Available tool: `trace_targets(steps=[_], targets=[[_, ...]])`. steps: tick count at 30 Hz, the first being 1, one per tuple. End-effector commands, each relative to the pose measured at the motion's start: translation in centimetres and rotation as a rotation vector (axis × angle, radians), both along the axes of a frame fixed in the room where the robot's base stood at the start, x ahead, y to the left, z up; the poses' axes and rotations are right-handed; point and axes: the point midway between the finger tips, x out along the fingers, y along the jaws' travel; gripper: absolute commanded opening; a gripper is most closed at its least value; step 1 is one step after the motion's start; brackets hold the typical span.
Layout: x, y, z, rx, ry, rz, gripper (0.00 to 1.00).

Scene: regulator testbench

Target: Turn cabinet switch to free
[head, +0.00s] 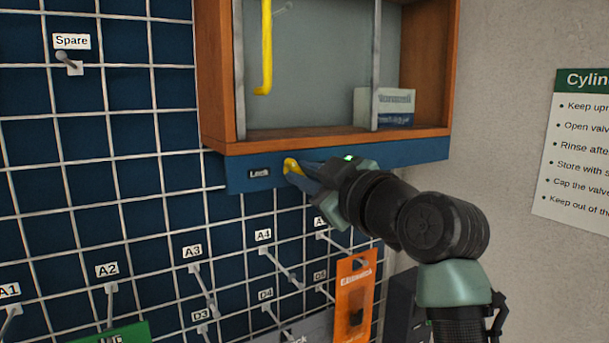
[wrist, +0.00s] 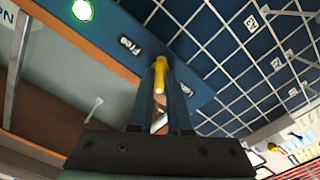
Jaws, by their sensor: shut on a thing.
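The yellow cabinet switch (head: 291,166) sits on the blue strip (head: 420,150) under the wooden cabinet. A "Lock" label (head: 260,173) is to its left in the head view. My gripper (head: 297,171) reaches it from the right, with its blue fingers shut on it. In the wrist view, the yellow switch (wrist: 159,76) stands between the two fingertips of my gripper (wrist: 160,72), and a "Free" label (wrist: 130,47) is close beside it. My gripper hides that label in the head view. I cannot tell exactly which way the switch points.
The cabinet (head: 215,70) holds a yellow hooked bar (head: 266,50) and a small box (head: 395,101). A lit green-white lamp (wrist: 82,10) is on the strip. Below, a wire grid has protruding hooks (head: 282,266) and an orange package (head: 355,300). A poster (head: 575,150) hangs right.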

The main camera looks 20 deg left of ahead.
Motion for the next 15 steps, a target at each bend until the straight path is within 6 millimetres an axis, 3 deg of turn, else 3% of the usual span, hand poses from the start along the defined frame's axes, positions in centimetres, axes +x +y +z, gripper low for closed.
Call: trace_targets(steps=[15], targets=[[-0.01, 0.04, -0.02, 0.295, 0.382, 0.001, 0.00]])
